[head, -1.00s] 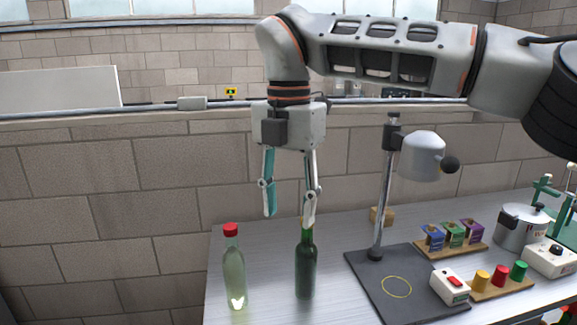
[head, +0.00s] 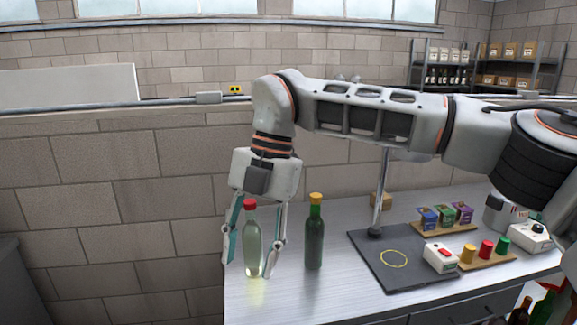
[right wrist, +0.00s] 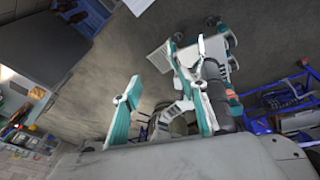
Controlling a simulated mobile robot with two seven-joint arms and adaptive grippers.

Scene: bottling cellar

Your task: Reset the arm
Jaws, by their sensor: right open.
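My right arm (head: 380,118) reaches in from the right across the head view and bends down at the wrist. Its gripper (head: 260,272) hangs open, fingers pointing down. In the head view a clear bottle with a red cap (head: 252,245) shows between the fingers, upright on the table. The right wrist view shows the open fingers (right wrist: 160,105) with no bottle between them, so the bottle seems only lined up with the gripper, not held. A dark green bottle with a yellow cap (head: 315,235) stands upright to the right. My left gripper is not seen.
On the metal table (head: 300,300) are a dark stand base (head: 400,275) with a yellow ring and upright post, a white box with a red switch (head: 440,259), coloured knobs (head: 486,250) and small coloured packs (head: 445,217). A brick wall stands behind. Shelves (head: 510,65) are at back right.

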